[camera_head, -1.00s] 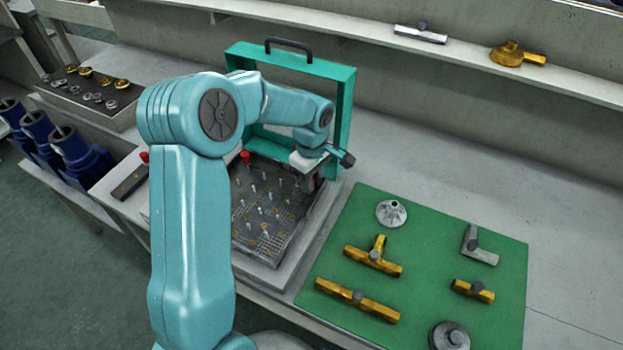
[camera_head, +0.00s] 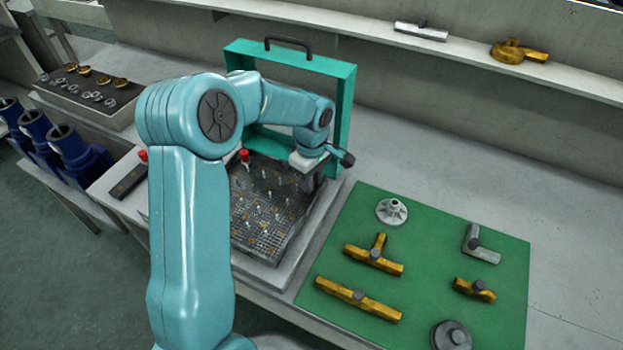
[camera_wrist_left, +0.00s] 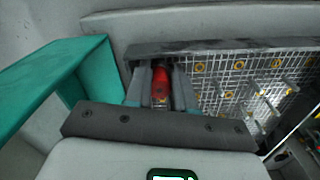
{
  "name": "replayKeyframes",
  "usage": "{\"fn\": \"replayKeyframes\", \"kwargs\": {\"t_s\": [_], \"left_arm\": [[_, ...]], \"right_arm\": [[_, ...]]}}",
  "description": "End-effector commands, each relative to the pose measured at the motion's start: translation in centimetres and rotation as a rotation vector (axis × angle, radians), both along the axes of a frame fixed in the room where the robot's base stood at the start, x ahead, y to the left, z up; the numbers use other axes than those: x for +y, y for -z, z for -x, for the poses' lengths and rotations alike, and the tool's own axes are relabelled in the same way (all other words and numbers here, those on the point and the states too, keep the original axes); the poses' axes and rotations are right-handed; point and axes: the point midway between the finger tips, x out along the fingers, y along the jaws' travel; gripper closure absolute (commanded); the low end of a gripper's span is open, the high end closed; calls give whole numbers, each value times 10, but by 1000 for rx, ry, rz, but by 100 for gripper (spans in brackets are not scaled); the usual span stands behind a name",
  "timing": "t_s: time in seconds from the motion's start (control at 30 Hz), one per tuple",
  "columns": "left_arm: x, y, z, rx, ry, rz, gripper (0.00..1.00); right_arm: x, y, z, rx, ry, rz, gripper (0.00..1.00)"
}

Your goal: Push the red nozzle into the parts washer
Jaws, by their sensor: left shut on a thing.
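The parts washer is an open tray (camera_head: 262,258) with a wire-mesh floor carrying several small pale pegs, under a raised teal frame (camera_head: 345,95). My left gripper (camera_head: 309,184) points down at the tray's back right corner. In the left wrist view my left gripper (camera_wrist_left: 160,88) is shut on the red nozzle (camera_wrist_left: 161,80), which sits between its two fingers beside the mesh. In the head view the gripper hides that nozzle, and its lower end cannot be seen. Another red-topped piece (camera_head: 245,157) stands at the tray's back left. My right gripper is not in view.
A green mat (camera_head: 420,240) with brass and grey fittings lies right of the washer. A dark box with a red button (camera_head: 143,155) is at its left. Blue pumps (camera_head: 75,148) stand further left. A shelf (camera_head: 360,40) runs behind; the far right counter is clear.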

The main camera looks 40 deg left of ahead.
Motion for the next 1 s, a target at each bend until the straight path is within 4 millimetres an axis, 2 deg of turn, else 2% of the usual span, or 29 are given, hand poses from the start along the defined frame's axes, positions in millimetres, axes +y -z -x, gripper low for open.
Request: {"fn": "replayKeyframes", "kwargs": {"t_s": [0.03, 0.07, 0.1, 0.13, 1.0], "left_arm": [[0, 2, 0, 0, 0, 0, 100], [0, 1, 0, 0, 0, 0, 67], [0, 1, 0, 0, 0, 0, 54], [0, 1, 0, 0, 0, 0, 47], [1, -4, -3, -12, 1, -4, 47]], "right_arm": [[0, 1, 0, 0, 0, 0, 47], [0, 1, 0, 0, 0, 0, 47], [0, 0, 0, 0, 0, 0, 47], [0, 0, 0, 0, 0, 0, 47], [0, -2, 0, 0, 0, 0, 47]]}}
